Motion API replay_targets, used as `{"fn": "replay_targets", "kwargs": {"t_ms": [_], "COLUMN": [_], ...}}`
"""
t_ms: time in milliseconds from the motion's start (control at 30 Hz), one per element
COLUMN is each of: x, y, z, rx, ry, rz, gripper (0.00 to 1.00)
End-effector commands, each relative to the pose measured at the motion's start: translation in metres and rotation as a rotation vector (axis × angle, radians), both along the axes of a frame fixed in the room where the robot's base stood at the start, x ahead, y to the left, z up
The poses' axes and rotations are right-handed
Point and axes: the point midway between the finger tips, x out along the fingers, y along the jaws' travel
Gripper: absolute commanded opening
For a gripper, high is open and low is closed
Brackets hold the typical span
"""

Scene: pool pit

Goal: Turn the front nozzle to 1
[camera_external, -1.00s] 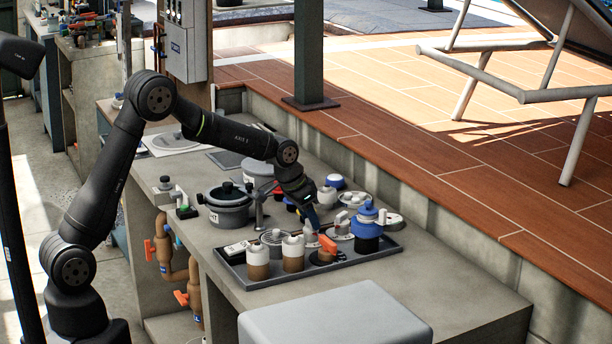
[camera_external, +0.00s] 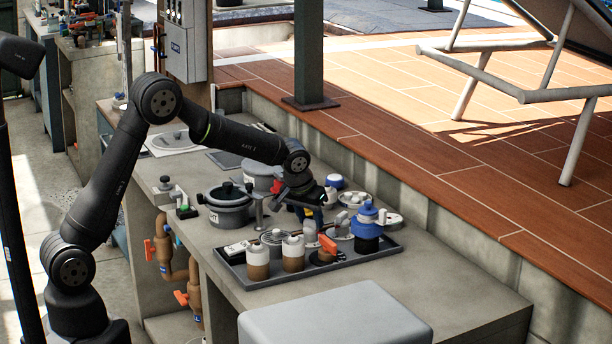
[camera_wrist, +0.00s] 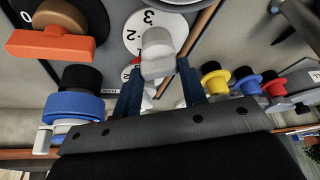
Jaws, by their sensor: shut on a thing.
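In the wrist view, the two blue fingers of my gripper (camera_wrist: 160,78) are closed around a pale grey nozzle handle (camera_wrist: 158,48). The handle stands over a round white dial (camera_wrist: 133,20) with black numbers; a 3 is readable. A red mark on it is partly hidden by the handle and fingers, and I cannot tell which number the handle points to. In the external view, my gripper (camera_external: 314,207) is tilted low over the dark tray (camera_external: 330,272). An orange-handled nozzle (camera_external: 326,245) stands nearby; its handle also shows in the wrist view (camera_wrist: 50,46), beside a 0.
A blue-topped fitting (camera_external: 367,222) stands close to the right of my gripper. Two white-and-brown bottles (camera_external: 258,262) (camera_external: 293,254) stand at the tray's front. A grey pot (camera_external: 229,212) is at the left. Yellow, blue and red valves (camera_wrist: 215,80) show in the wrist view.

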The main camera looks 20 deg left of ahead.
Motion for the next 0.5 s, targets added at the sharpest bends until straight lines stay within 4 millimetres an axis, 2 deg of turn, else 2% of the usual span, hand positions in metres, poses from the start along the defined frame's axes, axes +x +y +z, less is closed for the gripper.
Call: {"fn": "replay_targets", "kwargs": {"t_ms": [500], "x": [0.0003], "y": [-0.0027], "z": [0.0001], "rx": [0.0], "ry": [0.001], "rz": [0.405], "gripper": [0.15]}}
